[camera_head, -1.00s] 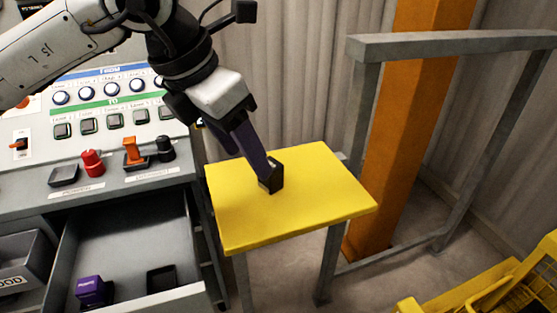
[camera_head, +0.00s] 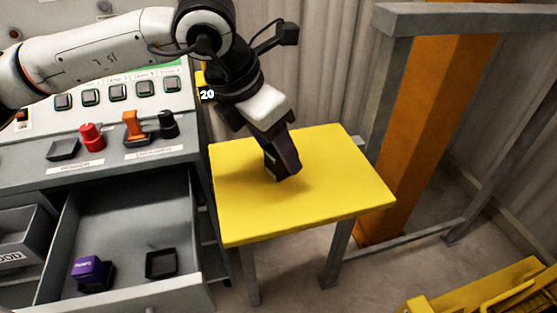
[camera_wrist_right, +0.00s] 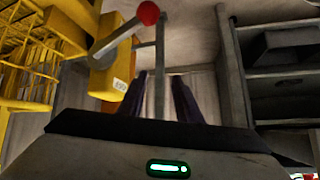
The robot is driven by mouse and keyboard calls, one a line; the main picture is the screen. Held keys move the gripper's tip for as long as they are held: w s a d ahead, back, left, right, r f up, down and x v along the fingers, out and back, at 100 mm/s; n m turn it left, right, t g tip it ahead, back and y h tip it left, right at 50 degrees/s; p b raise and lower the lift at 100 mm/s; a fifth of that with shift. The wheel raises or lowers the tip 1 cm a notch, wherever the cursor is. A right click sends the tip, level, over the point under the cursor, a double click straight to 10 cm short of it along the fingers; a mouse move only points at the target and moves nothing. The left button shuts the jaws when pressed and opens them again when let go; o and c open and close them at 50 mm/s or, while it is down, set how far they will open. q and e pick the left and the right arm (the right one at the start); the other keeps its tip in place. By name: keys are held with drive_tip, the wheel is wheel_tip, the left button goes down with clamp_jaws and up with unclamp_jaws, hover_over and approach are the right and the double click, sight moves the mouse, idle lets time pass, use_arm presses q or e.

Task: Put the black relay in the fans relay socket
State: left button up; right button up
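The black relay (camera_head: 271,169) is on the yellow table, mostly hidden by my left gripper. My left gripper (camera_head: 282,166) points down with its dark fingers at the relay; whether they are closed on it is hard to see. The open drawer holds an empty black socket (camera_head: 161,264) on its right side. A purple relay (camera_head: 89,269) sits in a dark base at the drawer's left. I cannot read a fans label. My right gripper (camera_wrist_right: 159,100) has its fingers apart, with nothing between them in the right wrist view.
The yellow table (camera_head: 340,190) is otherwise bare. The open drawer (camera_head: 125,220) lies left of it, under a control panel with a red knob (camera_head: 92,137) and an orange switch (camera_head: 134,127). A grey rail (camera_head: 450,17) and orange post (camera_head: 425,130) stand right.

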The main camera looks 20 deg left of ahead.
use_arm(q)
drive_tip(key=shift+w+d+f, duration=0.15)
drive_tip(key=shift+w+f, duration=0.1)
drive_tip(key=shift+f, duration=0.35)
drive_tip(key=shift+r, duration=0.1)
drive_tip(key=c, duration=1.3)
